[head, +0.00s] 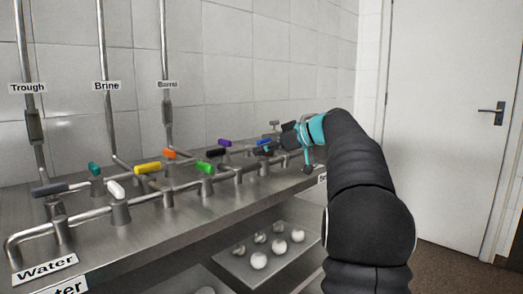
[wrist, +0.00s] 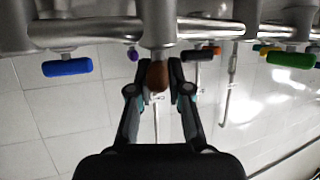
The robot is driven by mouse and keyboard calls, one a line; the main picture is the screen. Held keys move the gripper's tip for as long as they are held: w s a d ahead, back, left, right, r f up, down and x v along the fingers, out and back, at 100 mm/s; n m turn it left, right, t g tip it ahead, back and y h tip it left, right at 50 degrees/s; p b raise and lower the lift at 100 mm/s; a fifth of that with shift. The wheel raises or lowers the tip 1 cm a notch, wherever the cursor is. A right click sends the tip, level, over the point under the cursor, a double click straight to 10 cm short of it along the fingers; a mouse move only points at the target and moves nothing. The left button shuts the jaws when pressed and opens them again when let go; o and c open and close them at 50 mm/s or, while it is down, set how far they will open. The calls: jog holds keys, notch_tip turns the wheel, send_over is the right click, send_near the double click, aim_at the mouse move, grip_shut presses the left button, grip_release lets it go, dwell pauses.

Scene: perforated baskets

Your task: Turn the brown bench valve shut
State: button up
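The brown valve handle (wrist: 158,76) shows in the wrist view as a short rounded grip, end-on, below a steel valve body (wrist: 158,30). My gripper (wrist: 157,68) has its two fingers apart, one on each side of the brown handle. Small gaps seem to remain between the fingers and the handle; contact is not clear. In the head view my gripper (head: 286,152) is at the far right end of the bench pipework, and I cannot make out the brown handle there.
Blue (wrist: 67,67), black (wrist: 197,55) and green (wrist: 292,60) handles sit nearby on the pipes. In the head view, yellow (head: 147,168), orange (head: 170,154) and white (head: 116,189) handles line the bench (head: 190,215). A tiled wall (head: 240,60) stands behind.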

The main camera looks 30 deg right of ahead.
jog(key=shift+f, duration=0.1)
grip_shut()
jog(key=shift+a+f+h+b, duration=0.15)
jog(key=shift+h+b, duration=0.15)
jog(key=shift+b, duration=0.4)
jog(key=m+t+h+b, duration=0.1)
jog(key=b, duration=0.1)
jog(key=shift+f+m+b, duration=0.15)
jog(key=shift+m+b, duration=0.2)
jog(key=shift+m, duration=0.05)
jog(key=shift+m+t+h+b, duration=0.4)
jog(key=shift+m+h+b, duration=0.3)
jog(key=shift+h+b, duration=0.2)
jog(key=shift+r+m+h, duration=0.35)
jog(key=shift+m+h, duration=0.05)
jog(key=o, duration=0.8)
grip_release()
jog(key=shift+c, duration=0.2)
jog(key=shift+s+r, duration=0.1)
